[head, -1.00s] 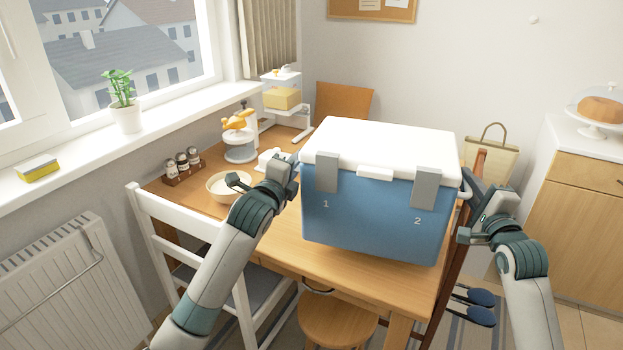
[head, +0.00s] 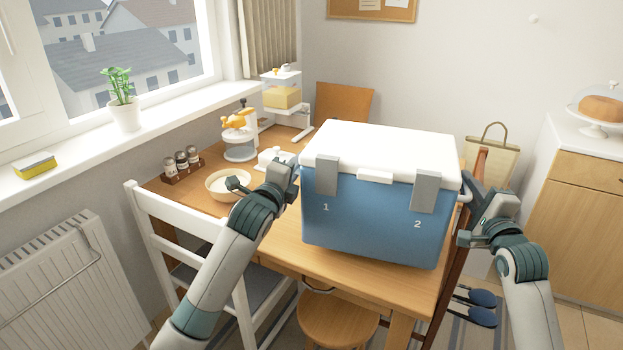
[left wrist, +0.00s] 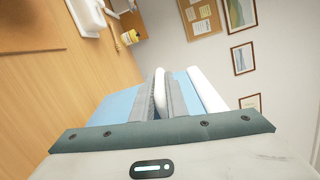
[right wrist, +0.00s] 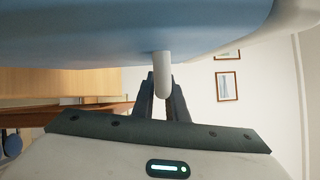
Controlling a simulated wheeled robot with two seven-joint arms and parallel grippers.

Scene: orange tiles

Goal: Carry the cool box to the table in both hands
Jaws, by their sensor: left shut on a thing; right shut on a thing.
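The cool box (head: 370,215) is blue with a white lid and two grey latches numbered 1 and 2. In the head view it is upright, over the near part of the wooden table (head: 285,240); I cannot tell whether its base touches the top. My left gripper (head: 292,172) is at its left end, shut on a white handle (left wrist: 160,85) in the left wrist view. My right gripper (head: 468,205) is at its right end, shut on the other white handle (right wrist: 162,75) in the right wrist view. The box hides part of the table.
A white chair (head: 180,235) and a stool (head: 337,318) are at the near side. A bag (head: 490,155) is at the right.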

